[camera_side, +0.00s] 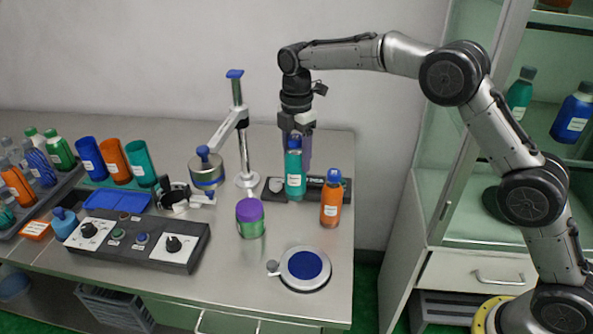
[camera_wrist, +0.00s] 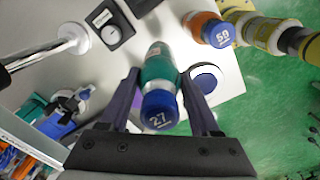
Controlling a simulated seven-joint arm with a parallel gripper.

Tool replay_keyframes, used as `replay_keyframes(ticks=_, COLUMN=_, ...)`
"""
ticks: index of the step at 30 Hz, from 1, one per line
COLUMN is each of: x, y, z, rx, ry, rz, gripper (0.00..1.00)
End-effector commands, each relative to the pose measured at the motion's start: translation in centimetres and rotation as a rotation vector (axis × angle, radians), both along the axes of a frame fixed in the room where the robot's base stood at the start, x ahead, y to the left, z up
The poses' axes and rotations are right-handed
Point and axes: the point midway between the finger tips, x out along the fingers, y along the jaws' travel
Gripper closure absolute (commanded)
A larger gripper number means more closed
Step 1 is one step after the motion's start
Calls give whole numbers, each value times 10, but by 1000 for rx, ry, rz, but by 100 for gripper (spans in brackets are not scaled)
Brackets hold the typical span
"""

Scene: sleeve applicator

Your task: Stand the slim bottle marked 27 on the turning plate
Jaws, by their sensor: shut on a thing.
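The slim bottle marked 27 (camera_side: 294,178) is teal with a blue cap; the cap (camera_wrist: 159,112) shows the number in the wrist view. My gripper (camera_side: 299,150) is shut on its upper part from above, one finger on each side, and the bottle looks upright. I cannot tell whether its base touches the bench. The round silver plate with a blue disc (camera_side: 305,266), apparently the turning plate, stands empty near the bench's front right. It shows partly in the wrist view (camera_wrist: 206,79), behind a finger.
An orange bottle (camera_side: 331,204) with a blue cap marked 59 stands close to the right of the held bottle. A green jar with a purple lid (camera_side: 250,218) is left of the plate. A post (camera_side: 241,140) with an arm and a control box (camera_side: 140,244) stand further left.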

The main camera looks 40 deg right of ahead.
Motion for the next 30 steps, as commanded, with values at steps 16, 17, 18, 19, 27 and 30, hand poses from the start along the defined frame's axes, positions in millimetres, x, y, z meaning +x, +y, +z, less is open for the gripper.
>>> replay_keyframes(ticks=16, x=-94, y=47, z=9, rx=-7, ry=20, rz=-86, gripper=100)
replay_keyframes(ticks=17, x=-103, y=52, z=11, rx=-7, ry=19, rz=-79, gripper=100)
replay_keyframes(ticks=18, x=-113, y=57, z=13, rx=-7, ry=18, rz=-68, gripper=100)
replay_keyframes(ticks=19, x=-121, y=60, z=15, rx=-7, ry=18, rz=-60, gripper=100)
replay_keyframes(ticks=27, x=-144, y=79, z=29, rx=1, ry=-2, rz=-1, gripper=100)
replay_keyframes(ticks=30, x=-144, y=80, z=25, rx=0, ry=0, rz=1, gripper=100)
